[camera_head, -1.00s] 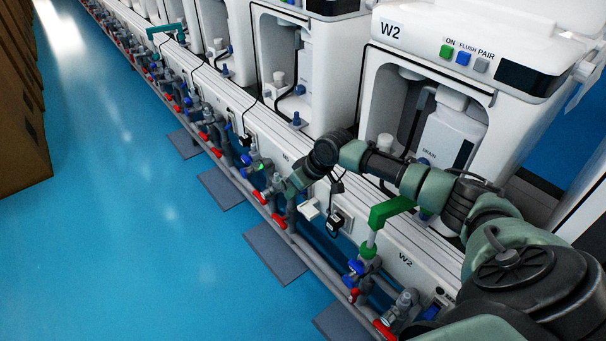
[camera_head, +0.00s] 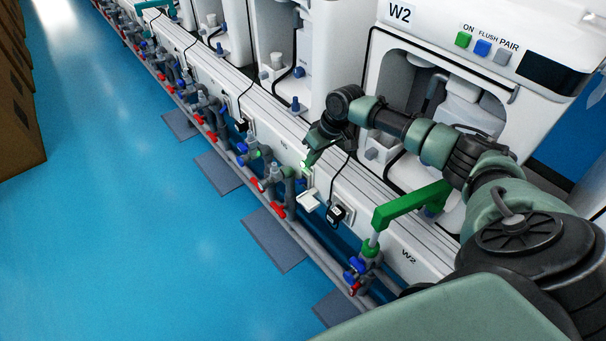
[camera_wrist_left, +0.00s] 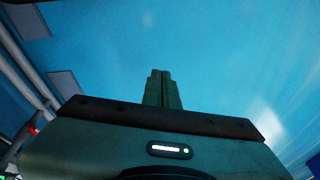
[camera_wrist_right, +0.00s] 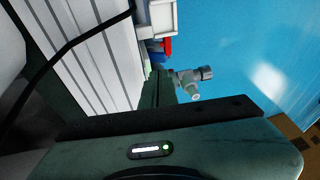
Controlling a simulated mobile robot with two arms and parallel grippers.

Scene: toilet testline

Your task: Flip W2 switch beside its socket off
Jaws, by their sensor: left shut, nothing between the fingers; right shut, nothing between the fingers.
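The W2 machine (camera_head: 480,50) stands at the upper right in the head view. Below it, on the white rail front, a socket with a black plug (camera_head: 336,213) sits beside a white box-like fitting (camera_head: 308,201). The switch itself is too small to make out. My right gripper (camera_head: 307,164) is shut and empty, its tips close to the rail front just above and left of the white fitting; contact cannot be told. In the right wrist view its shut fingers (camera_wrist_right: 160,88) point towards a white fitting (camera_wrist_right: 160,16). My left gripper (camera_wrist_left: 163,88) is shut and empty over blue floor.
A green lever handle (camera_head: 410,204) stands right of the socket, near my right arm. Pipes with red and blue valves (camera_head: 277,208) run below the rail. A black cable (camera_wrist_right: 80,40) crosses the right wrist view. The blue floor (camera_head: 130,230) is open at left.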

